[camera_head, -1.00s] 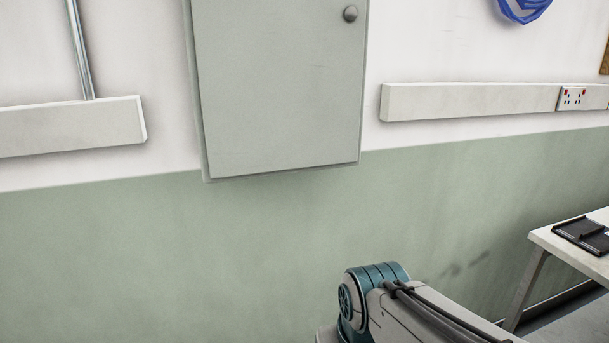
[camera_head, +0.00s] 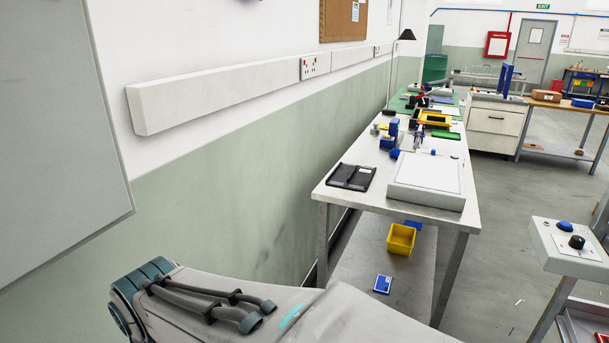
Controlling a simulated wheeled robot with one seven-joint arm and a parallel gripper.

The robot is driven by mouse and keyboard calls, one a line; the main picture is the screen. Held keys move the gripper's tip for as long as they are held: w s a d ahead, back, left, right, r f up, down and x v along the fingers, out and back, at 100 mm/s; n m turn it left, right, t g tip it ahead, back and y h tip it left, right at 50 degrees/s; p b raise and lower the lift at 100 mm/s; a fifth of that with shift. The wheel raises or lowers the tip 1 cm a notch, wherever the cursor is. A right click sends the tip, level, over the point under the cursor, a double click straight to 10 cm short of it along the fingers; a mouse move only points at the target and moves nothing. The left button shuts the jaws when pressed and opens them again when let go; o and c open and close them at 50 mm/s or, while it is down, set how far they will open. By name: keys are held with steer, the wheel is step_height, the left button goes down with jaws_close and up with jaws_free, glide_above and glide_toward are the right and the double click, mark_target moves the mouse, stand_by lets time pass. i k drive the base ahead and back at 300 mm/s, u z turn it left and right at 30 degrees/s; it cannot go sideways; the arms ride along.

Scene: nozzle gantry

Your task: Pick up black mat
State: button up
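A flat black item (camera_head: 351,177) with a small white label lies on the near left part of a long white table (camera_head: 373,200). It looks like two dark panels side by side; I cannot tell for sure that it is the black mat. No other clear mat shows at this size. My gripper is not in view; only a part of my arm shows along the bottom left.
A white box (camera_head: 428,176) stands on the table right of the black item. Several small tools and a yellow tray (camera_head: 434,118) are farther back. A yellow bin (camera_head: 401,239) is under the table. A control console (camera_head: 572,242) stands at the right. Open floor lies between.

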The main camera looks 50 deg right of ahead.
mark_target(354, 177)
steer(key=z, duration=2.2)
steer(key=i, duration=2.2)
steer(key=u, duration=0.25)
